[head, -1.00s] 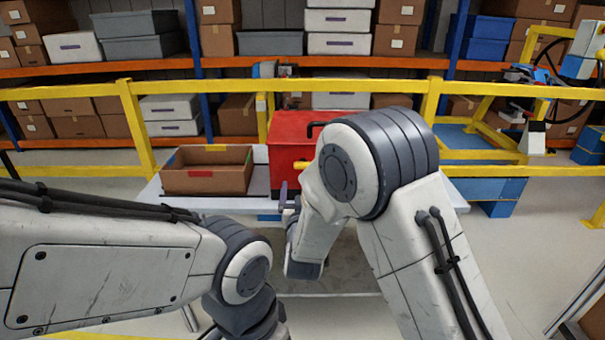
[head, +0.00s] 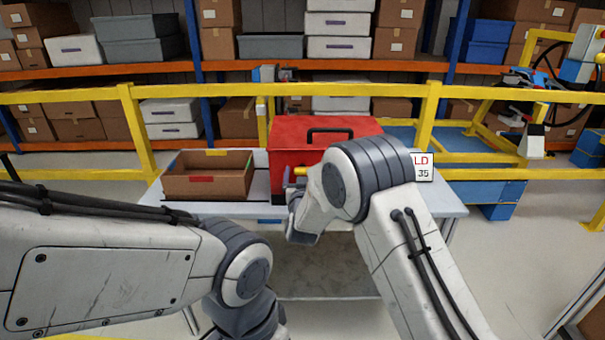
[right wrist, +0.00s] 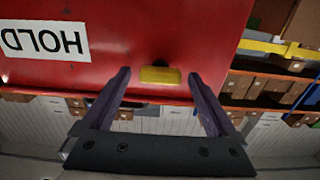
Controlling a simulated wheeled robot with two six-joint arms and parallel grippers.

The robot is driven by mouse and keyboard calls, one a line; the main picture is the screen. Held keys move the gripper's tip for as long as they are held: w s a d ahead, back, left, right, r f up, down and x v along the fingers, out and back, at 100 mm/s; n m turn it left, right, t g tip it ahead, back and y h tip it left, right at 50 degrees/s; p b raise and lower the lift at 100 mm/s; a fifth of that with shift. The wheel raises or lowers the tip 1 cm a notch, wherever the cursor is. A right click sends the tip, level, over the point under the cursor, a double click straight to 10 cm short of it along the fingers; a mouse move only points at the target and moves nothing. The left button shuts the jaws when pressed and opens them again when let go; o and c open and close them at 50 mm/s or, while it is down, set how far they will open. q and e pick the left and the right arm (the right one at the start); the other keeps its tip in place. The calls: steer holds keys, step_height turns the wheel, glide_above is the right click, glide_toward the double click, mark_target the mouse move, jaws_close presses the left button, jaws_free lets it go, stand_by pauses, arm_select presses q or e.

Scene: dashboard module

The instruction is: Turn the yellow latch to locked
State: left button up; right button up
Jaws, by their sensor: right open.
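The yellow latch (head: 301,171) is on the front of the red box (head: 290,140), partly hidden by my right arm in the head view. In the right wrist view the latch (right wrist: 160,75) is a short yellow bar lying level across the red face. My right gripper (head: 291,180) is open in front of the box. In the right wrist view its two dark fingers stand to either side of the latch, apart from it. I cannot tell how deep they reach past it. My left arm shows, but its gripper is out of view.
The box has a black top handle (head: 330,132) and a white HOLD label (right wrist: 45,40). A brown open bin (head: 207,193) is left of it on the pale table (head: 440,200). A white card (head: 423,166) is partly behind my right arm. A yellow rail (head: 360,90) runs behind.

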steer(key=c, duration=1.4)
steer(key=shift+o, duration=0.2)
steer(key=shift+f+m+b, duration=0.1)
steer(key=shift+m+b, duration=0.3)
steer(key=shift+b, duration=0.2)
steer(key=shift+d+f+m+b, duration=0.1)
steer(key=shift+m+b, duration=4.2)
steer(key=shift+b, duration=1)
steer(key=shift+d+f+m+b, duration=0.1)
steer(key=shift+m+b, duration=4.2)
steer(key=shift+b, duration=1)
steer(key=o, duration=1.4)
steer(key=shift+c, duration=0.2)
